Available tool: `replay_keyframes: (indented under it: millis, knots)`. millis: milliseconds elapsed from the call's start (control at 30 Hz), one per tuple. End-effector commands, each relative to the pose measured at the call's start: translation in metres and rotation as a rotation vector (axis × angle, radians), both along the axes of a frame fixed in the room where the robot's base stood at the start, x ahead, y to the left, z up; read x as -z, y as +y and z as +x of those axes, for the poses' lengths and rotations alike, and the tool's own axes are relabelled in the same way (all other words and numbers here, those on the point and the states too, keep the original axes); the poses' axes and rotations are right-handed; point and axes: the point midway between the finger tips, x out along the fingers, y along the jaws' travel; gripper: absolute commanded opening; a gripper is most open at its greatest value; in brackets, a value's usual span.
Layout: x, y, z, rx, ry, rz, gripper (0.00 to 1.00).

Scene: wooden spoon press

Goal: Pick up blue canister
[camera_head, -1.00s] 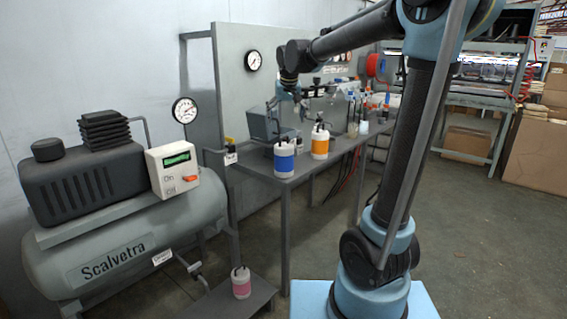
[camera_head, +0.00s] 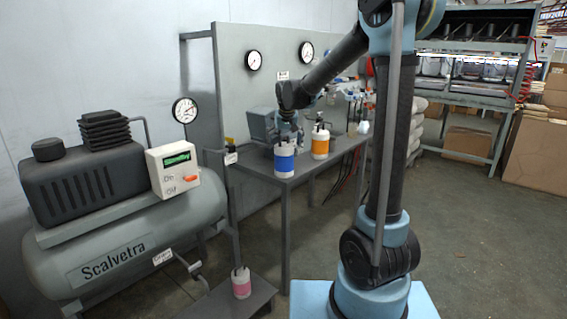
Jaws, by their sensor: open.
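The blue canister (camera_head: 284,163) is white with a blue band and stands upright near the front corner of the grey workbench (camera_head: 263,170). My gripper (camera_head: 288,142) is directly above it, pointing down, with its fingers at the canister's top. The fingers are open, small in the picture and partly blend with the dark top of the canister. I cannot tell whether they touch it.
A white canister with an orange band (camera_head: 320,145) stands close behind to the right. A grey box (camera_head: 262,124) sits behind on the bench. A pink-banded canister (camera_head: 241,284) stands on a low platform. The compressor (camera_head: 130,240) fills the left. Open floor lies right.

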Motion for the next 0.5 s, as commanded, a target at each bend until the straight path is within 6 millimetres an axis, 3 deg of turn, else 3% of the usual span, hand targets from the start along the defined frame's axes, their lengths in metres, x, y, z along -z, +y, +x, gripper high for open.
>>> replay_keyframes:
  millis: [200, 467, 500]
  knots:
    - [0.019, 0.001, 0.008, 0.0, 0.0, 0.0, 0.94]
    - [0.021, 0.001, 0.008, 0.0, 0.0, 0.0, 0.94]
    - [0.021, 0.001, 0.008, 0.0, 0.0, 0.0, 0.9]
